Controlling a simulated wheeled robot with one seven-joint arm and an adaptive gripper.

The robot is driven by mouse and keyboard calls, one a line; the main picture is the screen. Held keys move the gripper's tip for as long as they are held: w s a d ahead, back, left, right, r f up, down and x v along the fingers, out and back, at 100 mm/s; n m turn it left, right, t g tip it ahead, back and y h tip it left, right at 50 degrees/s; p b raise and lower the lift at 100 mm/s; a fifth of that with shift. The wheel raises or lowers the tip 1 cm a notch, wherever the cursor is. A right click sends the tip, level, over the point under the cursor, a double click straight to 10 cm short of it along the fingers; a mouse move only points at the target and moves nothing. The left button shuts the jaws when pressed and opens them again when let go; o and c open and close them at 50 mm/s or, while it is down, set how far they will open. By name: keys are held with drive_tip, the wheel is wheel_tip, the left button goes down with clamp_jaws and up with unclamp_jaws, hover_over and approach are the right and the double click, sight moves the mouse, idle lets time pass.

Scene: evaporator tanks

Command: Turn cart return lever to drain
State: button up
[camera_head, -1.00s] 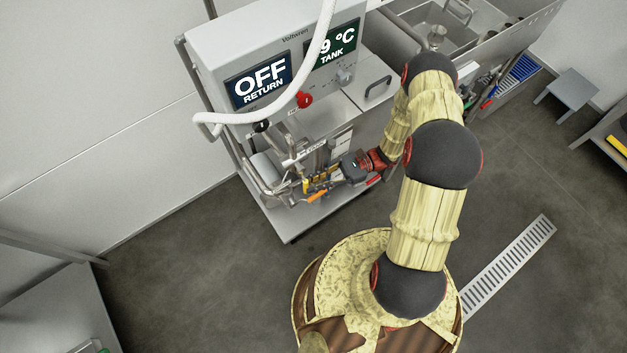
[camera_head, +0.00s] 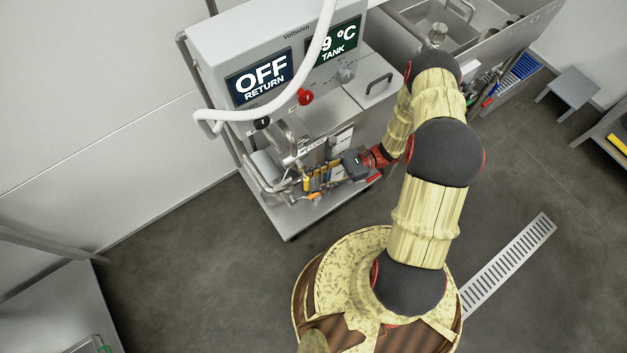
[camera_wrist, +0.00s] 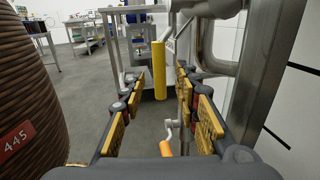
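The cart (camera_head: 290,222) carries a panel whose RETURN display (camera_head: 259,78) reads OFF. In the wrist view, a yellow lever-like bar (camera_wrist: 159,70) stands upright between the fingers of my gripper (camera_wrist: 160,82), with a gap on each side. My gripper is open. An orange handle (camera_wrist: 166,149) on a small metal crank shows lower, between the near parts of the fingers. In the head view my gripper (camera_head: 318,180) is low at the cart's front piping, where the fingers and the levers overlap. I cannot read which lever is the return lever.
A white hose (camera_head: 290,99) hangs across the panel. Metal pipes (camera_wrist: 212,62) run close to the right of my gripper in the wrist view. A red knob (camera_head: 305,97) sits on the panel. The floor before the cart is open, with a drain grate (camera_head: 508,265) at right.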

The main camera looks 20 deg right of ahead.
drive_tip(key=w+d, duration=0.1)
drive_tip(key=d, duration=1)
drive_tip(key=shift+w, duration=0.15)
drive_tip(key=shift+d+f, duration=0.1)
